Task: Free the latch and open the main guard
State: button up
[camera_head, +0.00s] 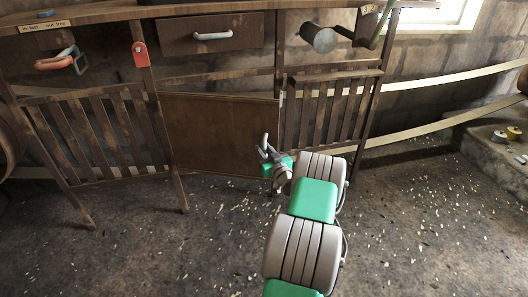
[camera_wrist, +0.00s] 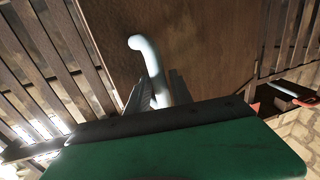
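The main guard is a brown panel (camera_head: 215,132) in the middle of the frame, and it looks shut or nearly so. It fills the upper middle of the wrist view (camera_wrist: 210,45). A red piece (camera_head: 139,55), probably the latch, sits on the post above the panel's left corner. A grey bar handle (camera_head: 264,141) stands out near the panel's right side; its bent end shows in the wrist view (camera_wrist: 136,43). My gripper (camera_head: 273,157) is at this handle. In the wrist view, its fingers (camera_wrist: 160,92) lie on both sides of the bar and seem closed on it.
Slatted panels (camera_head: 98,135) (camera_head: 328,112) flank the guard. A drawer (camera_head: 170,35) with a pale handle is above it. An orange handle (camera_head: 55,63) is at the upper left, and a grey cylinder (camera_head: 319,39) at the upper right. Bare floor (camera_head: 110,255) lies in front.

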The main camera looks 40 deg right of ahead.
grip_shut()
dwell(1.4)
